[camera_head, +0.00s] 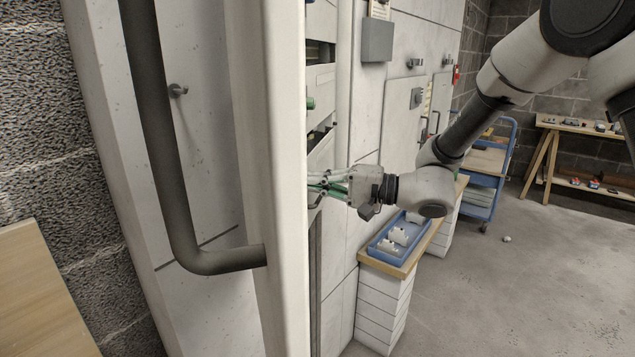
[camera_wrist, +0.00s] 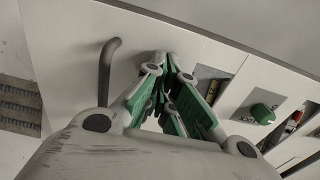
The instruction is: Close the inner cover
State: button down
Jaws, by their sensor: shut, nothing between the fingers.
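My gripper (camera_head: 320,188) is shut and empty, its green-padded fingers at the cabinet opening. In the wrist view its fingertips (camera_wrist: 169,62) come together close to a white panel; I cannot tell whether they touch it. This panel, which looks like the inner cover (camera_wrist: 75,50), carries a bent grey handle (camera_wrist: 108,68) to the left of the fingers. Window-like openings and a green knob (camera_wrist: 262,113) are to the right. In the head view the green knob (camera_head: 311,103) shows above my gripper. The large white door edge (camera_head: 275,150) hides most of the cabinet's inside.
A thick dark bar handle (camera_head: 160,150) is in the left foreground. A blue tray (camera_head: 375,252) with white parts sits on a low bench below my arm. A blue cart (camera_head: 490,175) and a wooden table (camera_head: 550,125) stand farther back. The floor at right is mostly clear.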

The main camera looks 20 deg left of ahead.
jog(key=w+a+m+t, duration=0.1)
jog(key=w+a+t, duration=0.1)
jog(key=a, duration=1.2)
jog(key=shift+w+r+m+t, duration=0.3)
jog(key=shift+w+m+t, duration=0.1)
jog(key=shift+w, duration=0.3)
